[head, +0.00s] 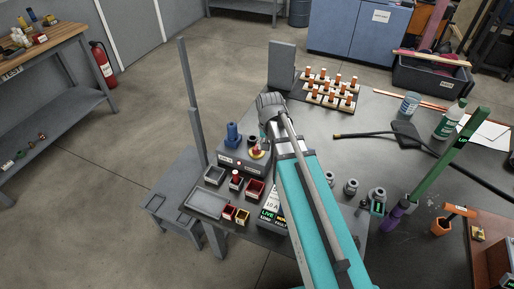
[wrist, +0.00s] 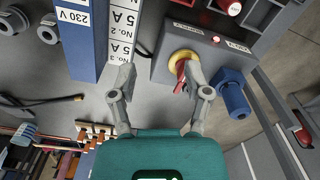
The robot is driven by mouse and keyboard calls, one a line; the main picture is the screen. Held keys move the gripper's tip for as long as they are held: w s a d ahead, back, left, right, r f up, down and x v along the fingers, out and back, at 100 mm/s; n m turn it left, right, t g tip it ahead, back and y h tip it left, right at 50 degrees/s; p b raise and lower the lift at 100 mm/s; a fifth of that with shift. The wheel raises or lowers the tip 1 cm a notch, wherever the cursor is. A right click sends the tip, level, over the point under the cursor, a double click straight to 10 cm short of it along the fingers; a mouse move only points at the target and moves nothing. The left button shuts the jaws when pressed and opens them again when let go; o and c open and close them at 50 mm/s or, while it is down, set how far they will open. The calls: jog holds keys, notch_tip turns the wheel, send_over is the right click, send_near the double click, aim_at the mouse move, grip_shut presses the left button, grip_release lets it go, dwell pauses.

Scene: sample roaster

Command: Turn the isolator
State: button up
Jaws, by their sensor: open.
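The isolator is a red handle (wrist: 180,69) on a yellow round plate (wrist: 184,57), set on the face of a grey box (wrist: 165,39) in the wrist view. In the head view the yellow plate (head: 257,155) shows on top of the grey box (head: 238,163), just left of my arm. My gripper (wrist: 159,70) is open and empty. Its right finger is close beside the red handle and overlaps the yellow plate in the picture; its left finger is well to the left. I cannot tell whether the right finger touches the handle.
A blue connector (wrist: 235,97) sticks out of the box right of the isolator, near my right finger. A small red lamp (wrist: 216,40) is above it. A blue 230 V block (wrist: 75,35) and a labelled 5 A strip (wrist: 121,35) stand left.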

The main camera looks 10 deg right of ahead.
aim_at(257, 147)
jog(key=w+a+m, duration=0.1)
jog(key=w+m, duration=0.2)
jog(key=w, duration=0.9)
jog(key=shift+a+m, duration=0.4)
jog(key=shift+w+f, duration=0.1)
jog(key=shift+f, duration=0.15)
notch_tip(257, 147, down, 13)
jog(key=b, duration=1.4)
jog(key=shift+f, duration=0.2)
grip_shut()
